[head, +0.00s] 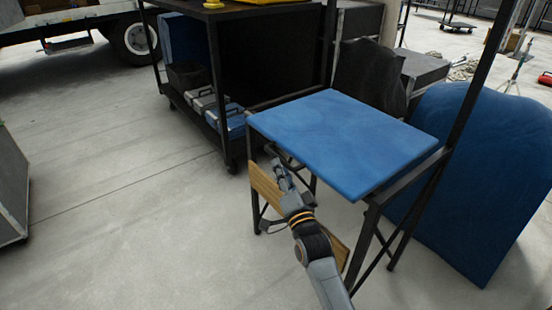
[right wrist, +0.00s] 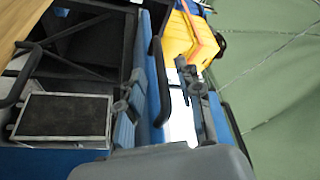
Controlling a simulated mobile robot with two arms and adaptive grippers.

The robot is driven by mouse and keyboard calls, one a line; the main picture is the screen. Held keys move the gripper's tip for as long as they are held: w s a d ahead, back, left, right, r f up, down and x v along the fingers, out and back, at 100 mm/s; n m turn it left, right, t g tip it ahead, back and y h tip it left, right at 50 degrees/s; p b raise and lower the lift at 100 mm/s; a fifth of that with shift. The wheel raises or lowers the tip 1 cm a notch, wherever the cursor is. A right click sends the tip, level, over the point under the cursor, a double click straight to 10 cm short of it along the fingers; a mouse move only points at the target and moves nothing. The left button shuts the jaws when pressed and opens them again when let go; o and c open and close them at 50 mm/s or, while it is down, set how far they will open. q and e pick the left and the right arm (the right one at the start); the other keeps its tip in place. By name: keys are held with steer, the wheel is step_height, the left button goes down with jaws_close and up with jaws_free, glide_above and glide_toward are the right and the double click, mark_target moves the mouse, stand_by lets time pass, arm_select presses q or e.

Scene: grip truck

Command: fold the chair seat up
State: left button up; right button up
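The chair's blue seat (head: 345,140) lies flat, folded down, on a black metal frame (head: 372,225). My right gripper (head: 279,172) is just below and in front of the seat's near left edge, close to the wooden slat (head: 266,192). In the right wrist view the two fingers of my right gripper (right wrist: 161,76) stand apart. A blue panel edge and a dark bar (right wrist: 158,85) show between or behind the fingers; contact cannot be told. My left gripper is not in view.
A black cart (head: 225,150) with cases on its lower shelf stands behind left of the chair. A large blue padded shape (head: 490,180) stands to the right. A truck wheel (head: 137,40) shows at the back left.

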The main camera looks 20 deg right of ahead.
mark_target(276, 156)
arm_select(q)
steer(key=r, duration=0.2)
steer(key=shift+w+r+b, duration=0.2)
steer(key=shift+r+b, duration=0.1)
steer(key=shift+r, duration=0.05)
arm_select(e)
steer(key=x, duration=0.5)
steer(key=shift+w+r, duration=0.1)
steer(key=shift+w, duration=0.25)
jaws_close()
